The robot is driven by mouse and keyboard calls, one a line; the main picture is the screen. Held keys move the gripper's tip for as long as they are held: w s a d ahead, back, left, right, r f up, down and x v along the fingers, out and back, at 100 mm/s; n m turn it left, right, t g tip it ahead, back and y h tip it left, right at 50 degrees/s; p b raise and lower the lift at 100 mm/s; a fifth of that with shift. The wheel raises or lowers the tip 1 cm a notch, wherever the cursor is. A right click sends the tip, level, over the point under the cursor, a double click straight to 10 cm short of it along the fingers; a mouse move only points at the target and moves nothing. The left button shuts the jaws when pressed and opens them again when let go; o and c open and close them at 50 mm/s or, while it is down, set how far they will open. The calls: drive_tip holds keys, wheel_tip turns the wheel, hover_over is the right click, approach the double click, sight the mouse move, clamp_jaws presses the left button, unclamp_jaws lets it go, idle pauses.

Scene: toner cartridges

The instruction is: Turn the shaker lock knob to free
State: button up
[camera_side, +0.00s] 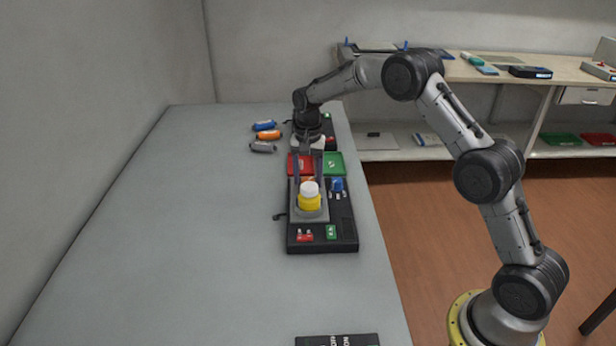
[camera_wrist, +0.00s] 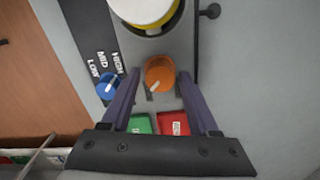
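The shaker (camera_side: 347,215) is a black unit with a grey platform on the worktop. Its orange knob (camera_wrist: 160,74) has a pale pointer line aimed down-left in the wrist view. I take it for the lock knob; labels beside it are not readable. My gripper (camera_wrist: 160,80) points down over the knob, with one dark finger on each side. The fingers are open, with visible gaps to the knob. In the side view my gripper (camera_side: 308,178) hangs behind the yellow bottle, where the knob is mostly hidden.
A yellow bottle with white cap (camera_side: 309,198) stands on the platform close to the knob. A blue LOW-MID-HIGH knob (camera_wrist: 108,86) sits beside it. Several cartridges (camera_side: 265,135) lie back left. The left worktop is clear.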

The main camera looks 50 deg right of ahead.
clamp_jaws()
drive_tip(key=n, duration=0.4)
drive_tip(key=shift+n, duration=0.3)
drive_tip(key=n, duration=0.4)
drive_tip(key=shift+r+n, duration=0.1)
drive_tip(key=shift+n, duration=0.2)
drive_tip(key=n, duration=0.4)
drive_tip(key=shift+n, duration=2.4)
